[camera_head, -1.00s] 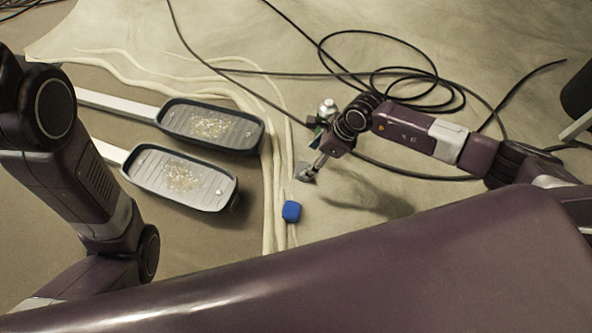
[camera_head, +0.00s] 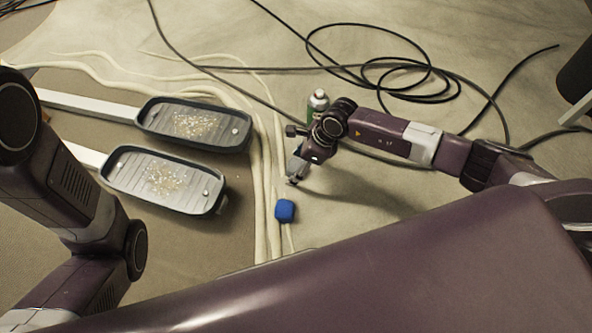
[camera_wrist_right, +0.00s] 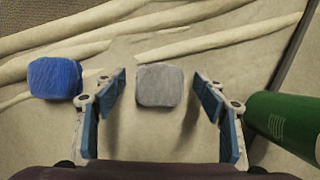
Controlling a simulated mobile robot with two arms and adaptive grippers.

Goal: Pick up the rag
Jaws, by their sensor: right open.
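A small grey folded cloth, which looks like a rag (camera_wrist_right: 159,85), lies on the floor in the right wrist view, ahead of and between my open fingers. A similar blue folded cloth (camera_wrist_right: 55,78) lies to its left, outside the fingers; it also shows in the head view (camera_head: 285,211). I cannot tell from the pictures which one the task means. My right gripper (camera_head: 293,180) points down near the floor, just beyond the blue cloth, open and empty; it also shows in the right wrist view (camera_wrist_right: 160,90). In the head view the grey cloth is not clearly seen. My left gripper is out of view.
A green bottle (camera_head: 318,104) stands close to my right gripper; it is at the right in the wrist view (camera_wrist_right: 285,122). Two long-handled trays (camera_head: 222,130) (camera_head: 128,178) with yellowish bits lie left. Pale cords (camera_head: 262,170) and black cables (camera_head: 425,68) run across the floor.

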